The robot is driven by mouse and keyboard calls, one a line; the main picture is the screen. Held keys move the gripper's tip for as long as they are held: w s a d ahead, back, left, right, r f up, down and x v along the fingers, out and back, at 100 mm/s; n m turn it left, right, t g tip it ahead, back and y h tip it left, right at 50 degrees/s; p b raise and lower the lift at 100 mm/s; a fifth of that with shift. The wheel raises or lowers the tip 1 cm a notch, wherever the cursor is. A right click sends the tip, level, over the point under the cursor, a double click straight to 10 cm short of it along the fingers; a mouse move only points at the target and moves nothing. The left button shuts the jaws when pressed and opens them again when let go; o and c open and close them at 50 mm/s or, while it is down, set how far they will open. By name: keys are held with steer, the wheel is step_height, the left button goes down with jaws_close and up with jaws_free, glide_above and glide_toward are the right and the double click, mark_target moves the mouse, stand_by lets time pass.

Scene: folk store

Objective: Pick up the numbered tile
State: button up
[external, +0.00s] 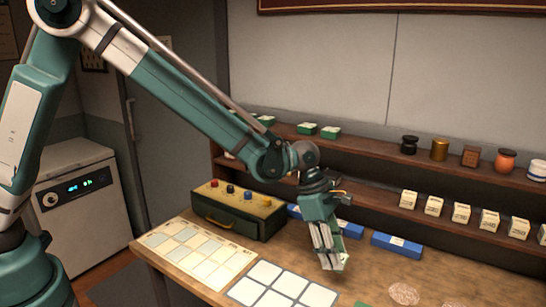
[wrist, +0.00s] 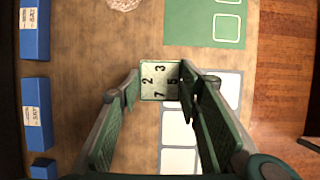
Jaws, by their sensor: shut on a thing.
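The numbered tile (wrist: 161,80) is a pale square with dark digits, 3, 2, 5 and 7 among them. It sits between the fingertips of my gripper (wrist: 159,90) in the wrist view. My gripper (external: 331,258) points down over the table in the external view and is shut on the tile. There the tile is a small pale patch at the fingertips, partly hidden by them. I cannot tell whether it touches the tabletop.
A white-squared grid sheet (external: 258,291) and a cream chart (external: 196,255) lie left of my gripper. A dark green box (external: 236,219) with coloured knobs stands behind. Blue boxes (external: 397,246) line the back. A green mat (wrist: 203,37) lies nearby.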

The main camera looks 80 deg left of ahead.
steer(key=shift+r, duration=0.2)
stand_by(0.6)
